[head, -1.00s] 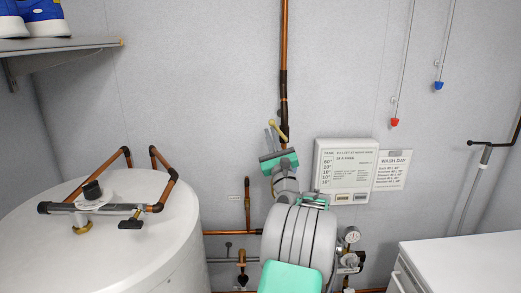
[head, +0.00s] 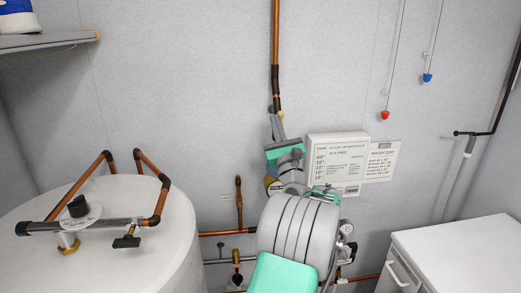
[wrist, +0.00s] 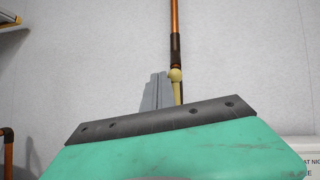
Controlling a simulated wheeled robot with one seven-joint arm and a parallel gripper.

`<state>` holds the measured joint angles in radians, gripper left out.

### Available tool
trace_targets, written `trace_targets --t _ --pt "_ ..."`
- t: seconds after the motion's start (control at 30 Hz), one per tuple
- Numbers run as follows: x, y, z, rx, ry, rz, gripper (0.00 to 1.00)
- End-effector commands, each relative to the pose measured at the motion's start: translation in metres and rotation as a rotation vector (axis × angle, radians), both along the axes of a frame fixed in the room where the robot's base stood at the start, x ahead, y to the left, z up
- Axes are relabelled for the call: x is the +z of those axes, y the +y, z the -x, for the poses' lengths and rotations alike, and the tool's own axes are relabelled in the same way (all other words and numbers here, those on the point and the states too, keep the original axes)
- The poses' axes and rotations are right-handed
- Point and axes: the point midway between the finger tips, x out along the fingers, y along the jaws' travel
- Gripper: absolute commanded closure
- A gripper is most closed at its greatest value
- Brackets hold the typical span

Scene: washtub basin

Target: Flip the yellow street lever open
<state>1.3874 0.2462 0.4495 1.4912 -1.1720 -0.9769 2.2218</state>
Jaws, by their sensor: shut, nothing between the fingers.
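The yellow lever (wrist: 176,82) shows in the wrist view as a pale yellow stick with a round knob on top. It stands near upright in front of the vertical copper pipe (wrist: 174,18), just right of my gripper's fingers. In the head view only a small yellow bit of the lever (head: 281,114) shows beside the fingers, and the rest is hidden. My gripper (wrist: 155,92) is shut and empty, its grey fingers pointing up at the lever. It also shows in the head view (head: 276,125). I cannot tell whether the fingers touch the lever.
A white tank (head: 120,240) with copper pipes on top stands at left. A white notice box (head: 338,160) and a wash day sign (head: 381,161) are on the wall to the right. A white cabinet (head: 460,250) stands at lower right. Red (head: 384,115) and blue (head: 427,77) pulls hang above.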

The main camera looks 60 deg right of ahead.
Motion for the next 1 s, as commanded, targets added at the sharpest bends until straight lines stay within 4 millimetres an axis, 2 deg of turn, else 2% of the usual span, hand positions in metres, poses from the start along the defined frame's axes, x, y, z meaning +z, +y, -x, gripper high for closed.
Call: trace_targets --t 0.43,0.57,0.73,1.0 --pt "-0.002 0.004 -0.006 0.012 -0.003 -0.006 1.0" --pt "-0.008 0.009 -0.008 0.013 -0.002 -0.005 1.0" --pt "-0.029 0.031 -0.019 0.015 -0.004 -0.007 1.0" --pt "-0.049 0.093 -0.005 0.013 -0.003 -0.005 1.0"
